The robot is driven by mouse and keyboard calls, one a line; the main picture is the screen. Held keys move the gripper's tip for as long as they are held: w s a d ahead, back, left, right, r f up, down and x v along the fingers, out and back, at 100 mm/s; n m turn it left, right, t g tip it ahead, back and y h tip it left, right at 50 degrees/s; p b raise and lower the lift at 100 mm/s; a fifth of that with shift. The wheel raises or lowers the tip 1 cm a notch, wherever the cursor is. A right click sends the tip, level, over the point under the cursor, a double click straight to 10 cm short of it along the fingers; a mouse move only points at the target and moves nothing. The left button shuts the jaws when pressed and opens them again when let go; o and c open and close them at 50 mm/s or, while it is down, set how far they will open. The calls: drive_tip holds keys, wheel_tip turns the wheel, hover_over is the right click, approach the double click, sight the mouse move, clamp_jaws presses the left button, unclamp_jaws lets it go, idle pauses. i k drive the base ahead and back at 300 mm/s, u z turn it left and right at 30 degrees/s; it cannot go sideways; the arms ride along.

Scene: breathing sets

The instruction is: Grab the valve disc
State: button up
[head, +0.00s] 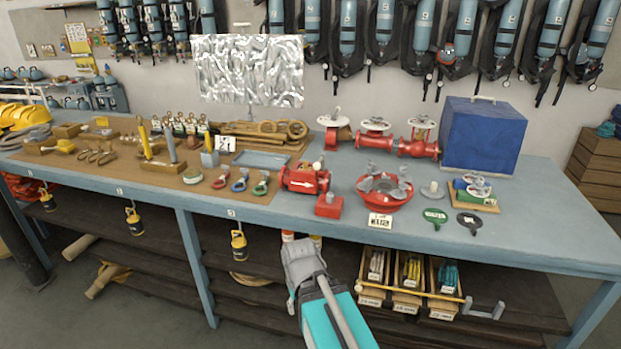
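A small grey disc with a short upright stem (432,190) lies on the blue workbench (520,225), right of the red flanged ring (385,193); it looks like the valve disc, though I cannot be sure. My gripper (299,250) is in front of the bench's front edge, low and left of the disc, well apart from it. I see the gripper from behind, and its fingertips are too unclear to tell open from shut.
A red valve body (304,179) and red block (328,205) stand left.

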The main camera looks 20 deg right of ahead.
sight(305, 167)
drive_tip(key=k, duration=0.3)
drive_tip(key=u, duration=0.3)
drive_tip(key=i, duration=1.2)
drive_tip(key=z, duration=0.3)
